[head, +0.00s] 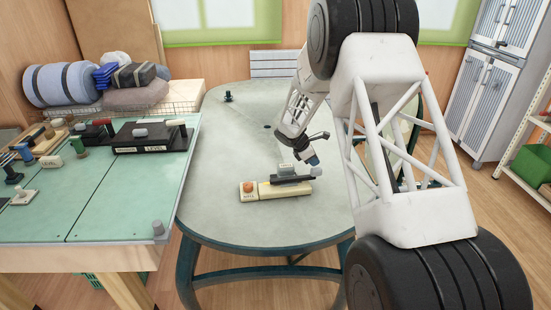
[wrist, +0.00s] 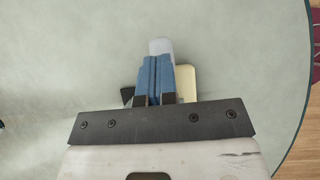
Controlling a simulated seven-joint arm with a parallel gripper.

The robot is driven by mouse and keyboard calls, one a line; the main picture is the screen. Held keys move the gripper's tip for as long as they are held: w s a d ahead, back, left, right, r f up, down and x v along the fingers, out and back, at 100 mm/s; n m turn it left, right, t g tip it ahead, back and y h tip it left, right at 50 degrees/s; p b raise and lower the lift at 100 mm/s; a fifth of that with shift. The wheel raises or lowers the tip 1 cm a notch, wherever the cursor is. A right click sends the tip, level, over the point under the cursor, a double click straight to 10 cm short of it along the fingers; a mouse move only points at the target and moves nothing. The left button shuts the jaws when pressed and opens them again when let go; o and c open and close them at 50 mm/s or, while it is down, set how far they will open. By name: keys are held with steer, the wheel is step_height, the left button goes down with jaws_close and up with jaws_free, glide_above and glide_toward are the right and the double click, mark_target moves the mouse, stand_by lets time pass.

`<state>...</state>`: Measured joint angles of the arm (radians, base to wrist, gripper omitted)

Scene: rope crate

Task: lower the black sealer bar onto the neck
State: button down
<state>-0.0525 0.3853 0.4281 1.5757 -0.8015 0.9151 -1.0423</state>
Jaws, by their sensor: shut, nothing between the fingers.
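The black sealer bar (head: 291,179) lies along the top of a cream base (head: 270,193) on the oval table. A pale grey knob (head: 316,171) is at the bar's right end. The bar looks slightly raised over the base; the exact gap is too small to tell. The neck cannot be made out. My gripper (head: 313,161) is shut and empty, just above the knob in the head view. In the wrist view its blue fingers (wrist: 154,80) are together, with the knob (wrist: 161,46) partly showing beyond their tips; I cannot tell whether they touch.
An orange button (head: 248,187) sits on the base's left end. A small pale label block (head: 287,168) stands behind the bar. A small black peg (head: 228,96) stands at the table's far left. A green bench (head: 90,222) with several fixtures is at the left. The table's left half is mostly clear.

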steer(key=shift+r, duration=1.9)
steer(key=v, duration=0.7)
steer(key=shift+a+r, duration=0.2)
steer(key=shift+r, duration=0.15)
